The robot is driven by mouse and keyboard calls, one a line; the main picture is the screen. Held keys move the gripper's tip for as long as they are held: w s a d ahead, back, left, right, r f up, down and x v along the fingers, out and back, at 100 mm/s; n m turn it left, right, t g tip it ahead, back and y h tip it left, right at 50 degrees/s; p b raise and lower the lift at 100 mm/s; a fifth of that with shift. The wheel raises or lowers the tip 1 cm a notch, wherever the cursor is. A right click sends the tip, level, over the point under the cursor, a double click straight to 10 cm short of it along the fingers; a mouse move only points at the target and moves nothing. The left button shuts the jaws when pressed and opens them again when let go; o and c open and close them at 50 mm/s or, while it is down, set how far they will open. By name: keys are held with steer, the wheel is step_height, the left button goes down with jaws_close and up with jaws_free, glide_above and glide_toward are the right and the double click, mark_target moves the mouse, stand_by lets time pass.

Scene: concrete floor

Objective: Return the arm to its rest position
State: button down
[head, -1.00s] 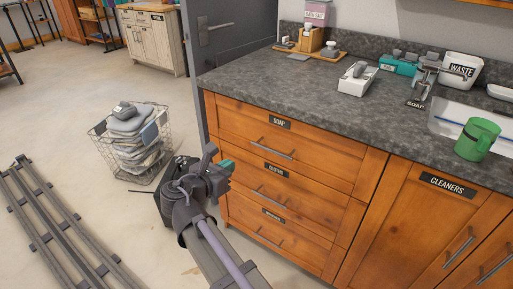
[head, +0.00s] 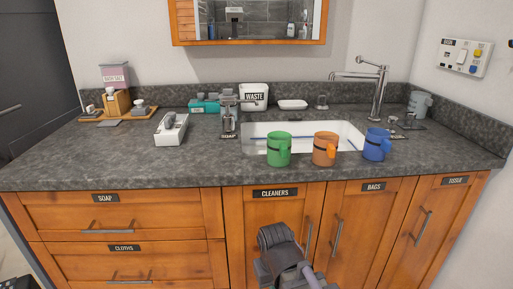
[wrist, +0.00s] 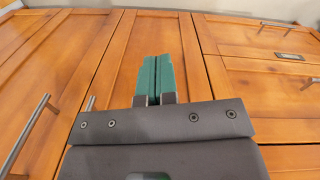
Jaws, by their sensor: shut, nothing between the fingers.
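My gripper shows in the wrist view (wrist: 157,80) with its two green fingers pressed together, shut and empty. It faces the orange wooden cabinet fronts (wrist: 110,65), which fill that view. In the head view part of my arm shows at the bottom centre, in front of the cleaners door (head: 262,215) and below the counter edge. The fingertips cannot be made out there. No object is held.
Green (head: 278,150), orange (head: 325,150) and blue (head: 376,146) mugs stand by the sink (head: 255,132) near the counter's front. A soap dispenser (head: 229,115), waste bin (head: 253,97) and white holder (head: 171,130) stand further left. Door handles (head: 336,236) stick out near the arm.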

steer(key=d+m, duration=0.4)
steer(key=d, duration=0.9)
step_height(320, 180, up, 29)
steer(key=p, duration=2.8)
steer(key=shift+w+d+f+p, duration=0.2)
steer(key=shift+w+p, duration=0.1)
